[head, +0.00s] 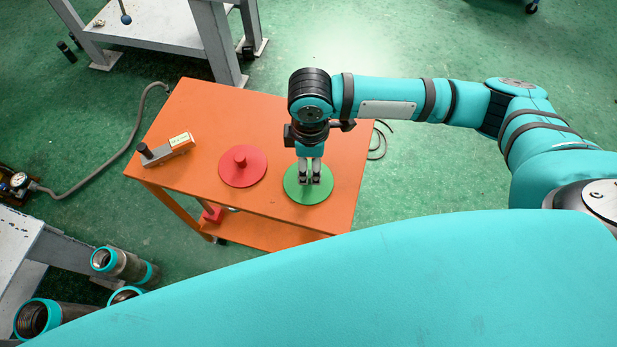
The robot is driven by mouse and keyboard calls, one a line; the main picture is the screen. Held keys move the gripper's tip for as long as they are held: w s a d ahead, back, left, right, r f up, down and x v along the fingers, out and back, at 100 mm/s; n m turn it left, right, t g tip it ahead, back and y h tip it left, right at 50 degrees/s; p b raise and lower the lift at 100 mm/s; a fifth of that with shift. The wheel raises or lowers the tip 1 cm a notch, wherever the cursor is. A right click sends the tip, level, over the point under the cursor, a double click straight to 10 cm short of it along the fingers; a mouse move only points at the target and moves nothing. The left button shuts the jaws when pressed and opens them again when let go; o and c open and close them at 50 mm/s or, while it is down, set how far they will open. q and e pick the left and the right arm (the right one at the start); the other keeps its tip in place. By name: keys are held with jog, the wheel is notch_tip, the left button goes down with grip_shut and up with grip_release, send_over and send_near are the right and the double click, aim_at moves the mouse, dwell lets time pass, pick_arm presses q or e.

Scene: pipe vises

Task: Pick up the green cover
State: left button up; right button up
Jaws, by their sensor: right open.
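The green cover (321,192) is a flat round disc lying on the top of the orange table (223,112), towards its right front. My right gripper (309,181) points down over the middle of the green cover. Its fingers are open and hide the centre of the disc. I cannot tell whether the fingertips touch the cover or whether a knob stands between them. My left gripper is not in view.
A red cover (257,168) with a knob lies left of the green one. A grey and dark tool (168,150) with a label lies at the table's left. A grey bench (160,20) stands behind.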

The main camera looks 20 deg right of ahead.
aim_at(309, 195)
notch_tip(309, 195, down, 5)
jog(key=shift+s+a+r, duration=0.1)
jog(key=shift+a, duration=0.05)
grip_shut()
dwell(0.4)
